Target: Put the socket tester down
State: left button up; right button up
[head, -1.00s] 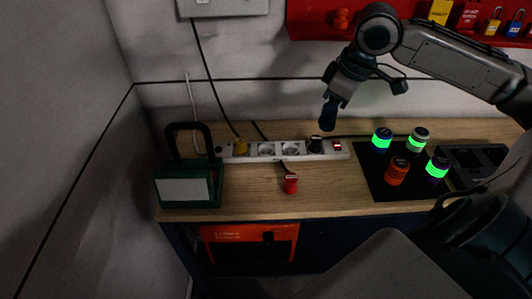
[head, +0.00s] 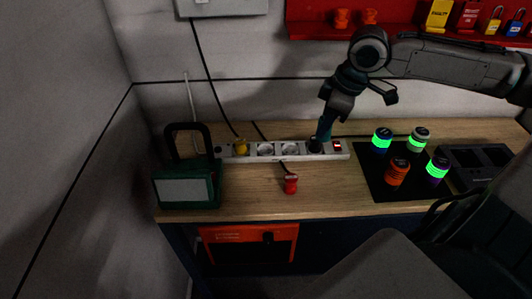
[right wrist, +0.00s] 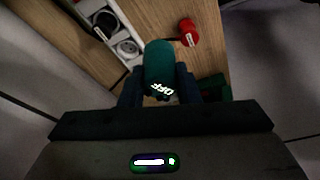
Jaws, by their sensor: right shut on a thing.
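My right gripper (head: 328,113) is shut on a teal cylinder, which I take to be the socket tester (head: 325,131). It points down over the right end of the power strip (head: 258,159), close to the black plug (head: 315,145); I cannot tell whether it touches anything. In the right wrist view the tester (right wrist: 160,66) sits between the two fingers, with white "OFF" lettering on its near end. The power strip also shows there (right wrist: 112,30), beyond the tester. My left gripper is not in view.
A red plug (head: 290,184) lies on the wooden bench (head: 335,198) in front of the strip. A green lamp-like box (head: 187,186) stands left. Several banded cylinders, one orange (head: 397,170), stand on a black mat (head: 378,190) at right. Bare wood lies between.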

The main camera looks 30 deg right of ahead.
jog(key=shift+a+f, duration=0.1)
jog(key=shift+a, duration=0.05)
jog(key=shift+f, duration=0.1)
jog(key=shift+d+f+n, duration=0.25)
jog(key=shift+d+n, duration=0.05)
jog(key=shift+a+f, duration=0.1)
jog(key=shift+a, duration=0.1)
jog(key=shift+w, duration=0.1)
